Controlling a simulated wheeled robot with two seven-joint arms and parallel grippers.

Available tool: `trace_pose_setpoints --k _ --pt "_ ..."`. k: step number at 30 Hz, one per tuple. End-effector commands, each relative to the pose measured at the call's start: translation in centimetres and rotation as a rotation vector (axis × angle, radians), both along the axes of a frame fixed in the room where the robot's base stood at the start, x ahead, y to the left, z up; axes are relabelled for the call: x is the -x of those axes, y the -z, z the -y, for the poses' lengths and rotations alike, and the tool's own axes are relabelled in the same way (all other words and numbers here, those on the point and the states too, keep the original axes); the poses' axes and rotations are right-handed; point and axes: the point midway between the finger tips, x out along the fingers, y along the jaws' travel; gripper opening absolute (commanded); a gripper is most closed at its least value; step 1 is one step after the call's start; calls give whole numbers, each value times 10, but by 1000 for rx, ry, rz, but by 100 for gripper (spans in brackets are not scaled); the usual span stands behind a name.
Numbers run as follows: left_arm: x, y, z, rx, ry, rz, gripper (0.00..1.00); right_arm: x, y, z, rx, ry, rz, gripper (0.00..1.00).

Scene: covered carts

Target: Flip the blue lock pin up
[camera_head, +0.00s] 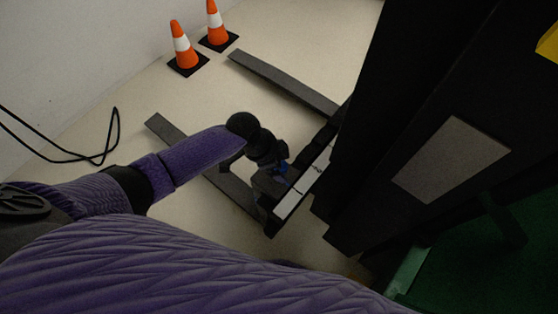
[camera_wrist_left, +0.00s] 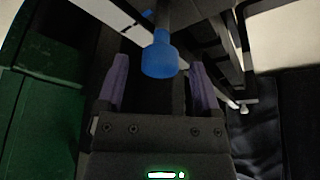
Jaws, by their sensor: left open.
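The blue lock pin (camera_wrist_left: 160,55) shows in the left wrist view as a short blue cylinder with a rounded end, on a grey shaft. It lies between the two purple fingers of my left gripper (camera_wrist_left: 158,82), near their tips. The fingers are apart, and gaps show on both sides of the pin. In the head view, a small blue part of the pin (camera_head: 283,168) shows beside my left gripper (camera_head: 272,176), at the white-topped bar of the cart frame (camera_head: 306,180). My wrist hides most of it there. My right gripper is not in view.
Dark flat bars (camera_head: 285,85) lie along the pale floor beyond the gripper. Two orange cones (camera_head: 184,52) stand near the wall at the back. A tall black panel (camera_head: 410,120) rises close on the right. A black cable (camera_head: 85,158) lies at the left.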

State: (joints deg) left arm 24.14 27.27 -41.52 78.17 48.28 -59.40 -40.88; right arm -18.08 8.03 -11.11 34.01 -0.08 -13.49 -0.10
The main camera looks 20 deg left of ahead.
Motion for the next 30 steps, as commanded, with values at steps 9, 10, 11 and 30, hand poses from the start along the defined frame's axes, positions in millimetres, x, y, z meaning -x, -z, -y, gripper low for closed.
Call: trace_pose_setpoints --k 9,10,11,30 --pt "6 -46 -15 -3 1 4 84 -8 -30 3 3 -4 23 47" --pt "8 -54 -18 -3 2 6 84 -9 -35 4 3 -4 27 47" --pt "9 -61 -21 -2 1 5 84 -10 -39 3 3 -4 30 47" --pt "16 -91 -35 0 0 0 84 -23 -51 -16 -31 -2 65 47"
